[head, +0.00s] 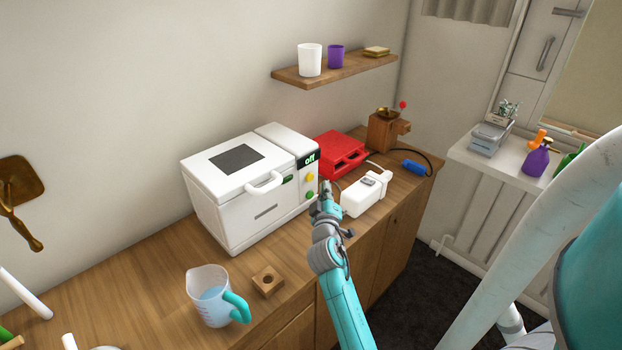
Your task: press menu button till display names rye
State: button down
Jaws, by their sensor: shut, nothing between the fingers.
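The white bread maker (240,222) stands on the wooden worktop with its lid closed. A dark display (309,159) at the upper right of its front reads "off". Below it are a yellow button (310,177) and a green button (309,195); I cannot read a label that tells which is the menu button. My gripper (324,187) is shut and empty, just right of the buttons in the picture. I cannot tell whether it touches the panel.
A red case (341,153) and a white appliance (365,196) stand right of the bread maker. A measuring jug (208,306) and a wooden block (267,288) sit in front. A wooden grinder (382,131) stands at the far end. A shelf (341,69) hangs above.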

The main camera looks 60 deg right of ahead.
jog(key=shift+w+d, duration=0.15)
jog(key=shift+w, duration=0.5)
jog(key=shift+w+d, duration=0.15)
jog(key=shift+w, duration=0.5)
jog(key=shift+w, duration=0.15)
dwell(0.5)
jog(key=shift+w+d, duration=0.1)
jog(key=shift+w, duration=0.1)
jog(key=shift+w+d, duration=0.1)
jog(key=shift+w, duration=0.35)
dwell(0.7)
jog(key=shift+s, duration=0.15)
jog(key=shift+s+a, duration=0.2)
jog(key=shift+s, duration=0.5)
jog(key=s, duration=0.2)
jog(key=s+a, duration=0.1)
jog(key=s, duration=0.2)
jog(key=shift+a, duration=0.1)
dwell(0.4)
